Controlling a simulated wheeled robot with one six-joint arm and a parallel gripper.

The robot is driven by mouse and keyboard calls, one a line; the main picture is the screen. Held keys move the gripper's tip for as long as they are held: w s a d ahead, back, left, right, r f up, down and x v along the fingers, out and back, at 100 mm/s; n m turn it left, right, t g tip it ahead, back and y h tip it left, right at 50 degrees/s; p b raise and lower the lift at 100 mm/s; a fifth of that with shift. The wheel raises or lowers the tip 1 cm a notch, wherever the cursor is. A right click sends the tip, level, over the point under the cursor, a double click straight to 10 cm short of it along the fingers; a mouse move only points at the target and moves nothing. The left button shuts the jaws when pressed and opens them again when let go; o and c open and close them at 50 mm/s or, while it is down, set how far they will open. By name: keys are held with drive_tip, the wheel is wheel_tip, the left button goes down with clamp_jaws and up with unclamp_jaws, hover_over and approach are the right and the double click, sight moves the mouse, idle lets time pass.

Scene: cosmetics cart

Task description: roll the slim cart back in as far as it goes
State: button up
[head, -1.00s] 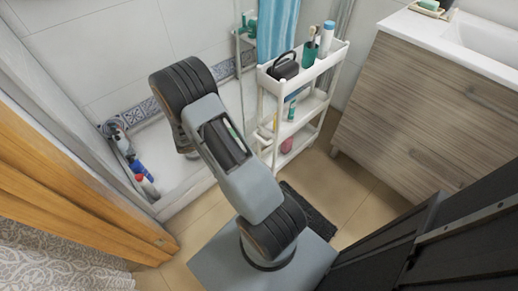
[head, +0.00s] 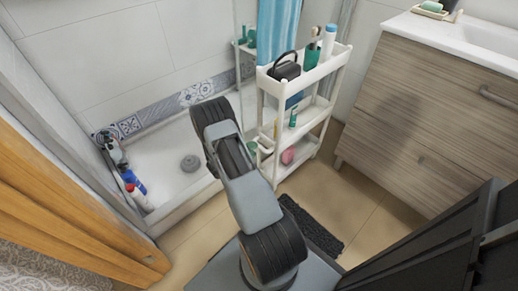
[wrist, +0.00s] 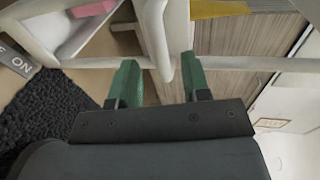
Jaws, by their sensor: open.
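The slim white cart (head: 330,68) stands upright between the shower tray and the wooden vanity in the head view. Its top tier holds a black bag (head: 285,66), a green cup with a toothbrush (head: 311,55) and a white and blue bottle (head: 328,42). Lower tiers hold small items, including a pink one (head: 288,156). In the wrist view my gripper (wrist: 158,62) is open, with two green fingertips apart. A white cart post (wrist: 155,35) shows between the fingertips, with a white rail crossing near them. I cannot tell whether they touch. My arm hides the gripper in the head view.
The wooden vanity (head: 425,110) is right of the cart. The shower tray (head: 160,160) with bottles (head: 135,183) is left. A dark mat (head: 312,226) lies on the floor before the cart. A blue towel (head: 278,30) hangs behind it. A dark panel (head: 430,245) is at lower right.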

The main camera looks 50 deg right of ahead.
drive_tip(key=shift+b+x, duration=0.5)
drive_tip(key=shift+x, duration=1.75)
clamp_jaws()
